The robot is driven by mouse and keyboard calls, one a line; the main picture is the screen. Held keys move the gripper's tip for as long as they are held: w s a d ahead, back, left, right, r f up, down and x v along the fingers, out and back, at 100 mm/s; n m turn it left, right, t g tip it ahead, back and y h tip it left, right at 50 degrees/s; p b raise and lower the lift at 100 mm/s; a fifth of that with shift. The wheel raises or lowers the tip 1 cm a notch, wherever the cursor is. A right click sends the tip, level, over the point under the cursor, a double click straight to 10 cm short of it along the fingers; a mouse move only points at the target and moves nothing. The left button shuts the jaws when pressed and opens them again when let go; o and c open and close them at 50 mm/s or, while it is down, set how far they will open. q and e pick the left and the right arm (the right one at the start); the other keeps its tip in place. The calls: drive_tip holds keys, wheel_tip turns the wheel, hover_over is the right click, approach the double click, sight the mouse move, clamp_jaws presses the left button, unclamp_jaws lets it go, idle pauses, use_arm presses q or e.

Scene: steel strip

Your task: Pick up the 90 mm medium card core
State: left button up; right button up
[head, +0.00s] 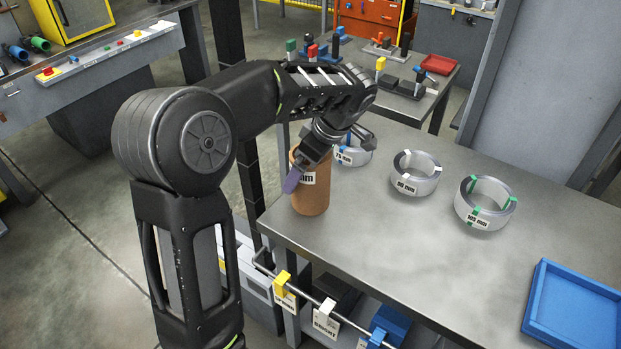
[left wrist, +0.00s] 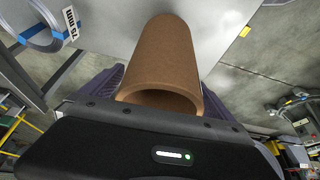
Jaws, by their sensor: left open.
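A brown card core (head: 313,198), a hollow tube, stands upright near the left corner of the steel table. Its white label is partly covered by my gripper; only "mm" shows, so I cannot read its size. My left gripper (head: 325,160) is at the upper part of the core, with one purple finger in front of it. In the left wrist view the core (left wrist: 160,60) lies between the two open fingers, its round open end toward the camera. I cannot tell whether either finger touches it. My right gripper is not in view.
Steel strip coils stand right of the core: one with blue clips (head: 354,153), one with white clips (head: 414,175), one with green clips (head: 485,204). A blue tray (head: 533,310) is at the right front. The table between coils and tray is clear. A rail with coloured blocks runs below the front edge.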

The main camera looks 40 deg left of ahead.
use_arm(q)
drive_tip(key=c, duration=1.8)
